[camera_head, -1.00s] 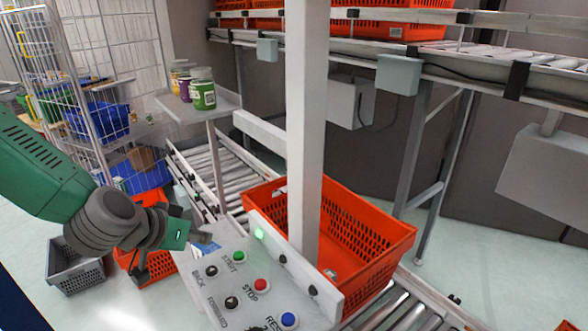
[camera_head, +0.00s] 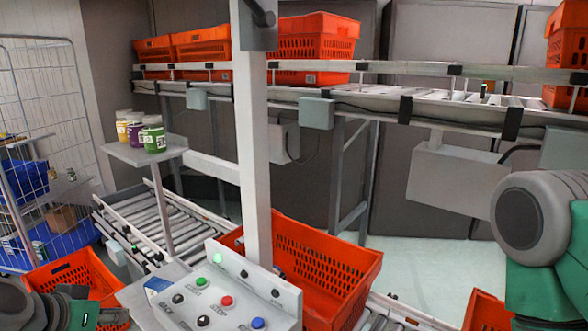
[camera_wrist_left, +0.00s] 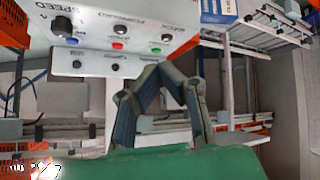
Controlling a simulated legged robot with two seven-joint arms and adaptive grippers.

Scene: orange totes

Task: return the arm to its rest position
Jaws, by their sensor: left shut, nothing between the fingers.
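My left arm enters at the lower left corner of the head view. Its gripper (camera_head: 116,317) is low at the picture's bottom edge, left of the control panel (camera_head: 170,313), and only partly shows. In the left wrist view the gripper's two dark fingers (camera_wrist_left: 160,70) come together at the tips, shut and empty. The control panel (camera_wrist_left: 130,15) shows beyond them with its knobs and buttons. Part of my right arm (camera_head: 535,220) shows at the right edge of the head view; its gripper is out of the picture.
An orange tote (camera_head: 325,275) sits behind the panel and post (camera_head: 253,140). Another orange tote (camera_head: 75,275) is beside my left arm. Jars (camera_head: 153,134) stand on a small shelf (camera_head: 172,148). A wire cage (camera_head: 50,110) is at left. More totes (camera_head: 312,40) stand on the upper conveyor.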

